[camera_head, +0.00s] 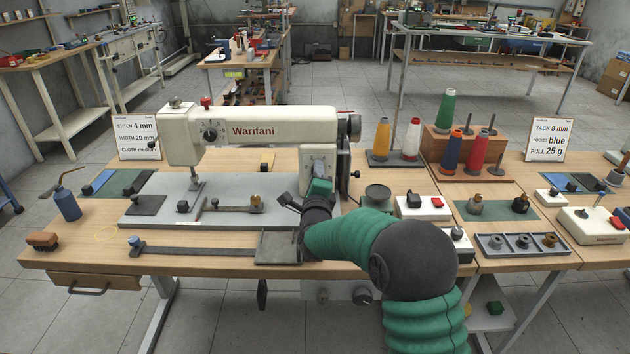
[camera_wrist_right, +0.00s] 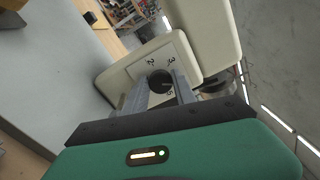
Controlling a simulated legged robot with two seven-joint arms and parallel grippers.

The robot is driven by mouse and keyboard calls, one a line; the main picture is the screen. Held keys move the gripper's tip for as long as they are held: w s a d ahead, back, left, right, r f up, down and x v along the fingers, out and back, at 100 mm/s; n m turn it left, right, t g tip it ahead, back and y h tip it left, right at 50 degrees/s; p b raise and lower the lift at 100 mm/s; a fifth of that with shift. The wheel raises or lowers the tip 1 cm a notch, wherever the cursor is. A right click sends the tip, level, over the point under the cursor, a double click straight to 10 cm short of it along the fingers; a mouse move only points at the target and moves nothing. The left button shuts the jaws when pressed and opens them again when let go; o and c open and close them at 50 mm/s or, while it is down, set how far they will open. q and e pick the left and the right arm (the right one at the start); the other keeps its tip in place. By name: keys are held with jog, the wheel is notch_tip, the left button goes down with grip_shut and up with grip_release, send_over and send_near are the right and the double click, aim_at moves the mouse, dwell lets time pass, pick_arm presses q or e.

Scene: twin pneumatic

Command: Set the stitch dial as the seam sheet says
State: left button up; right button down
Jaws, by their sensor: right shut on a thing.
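The seam sheet (camera_head: 137,137) stands at the back left of the table and reads stitch 4 mm, width 20 mm, cloth medium. The cream Warifani sewing machine (camera_head: 255,130) stands on the grey bed, its column at the right. The stitch dial (camera_wrist_right: 160,79) is a dark round knob on a pale numbered plate on the column; 2 and 3 show, and another numeral is partly hidden. My right gripper (camera_wrist_right: 162,93) is shut on the dial, a finger on each side. In the head view my right gripper (camera_head: 319,178) is in front of the plate. My left gripper is not in view.
A second sheet (camera_head: 548,140) at the right reads tack 8 mm, pocket blue, pull 25 g. Thread cones (camera_head: 411,140) stand right of the machine. A blue bottle (camera_head: 66,203) and a brush (camera_head: 43,241) are at the left. The front left of the table is mostly clear.

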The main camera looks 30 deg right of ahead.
aim_at(318, 156)
jog(key=shift+s+d+f, duration=0.1)
jog(key=shift+d, duration=0.1)
jog(key=c, duration=1.5)
grip_release()
jog(key=o, duration=0.5)
jog(key=shift+d+f, duration=0.1)
jog(key=shift+r, duration=0.3)
notch_tip(318, 156, up, 3)
jog(key=shift+r+p, duration=0.1)
jog(key=shift+p, duration=0.65)
jog(key=v, duration=1)
jog(key=r+p+v, duration=0.1)
jog(key=v, duration=0.5)
jog(key=shift+d, duration=0.15)
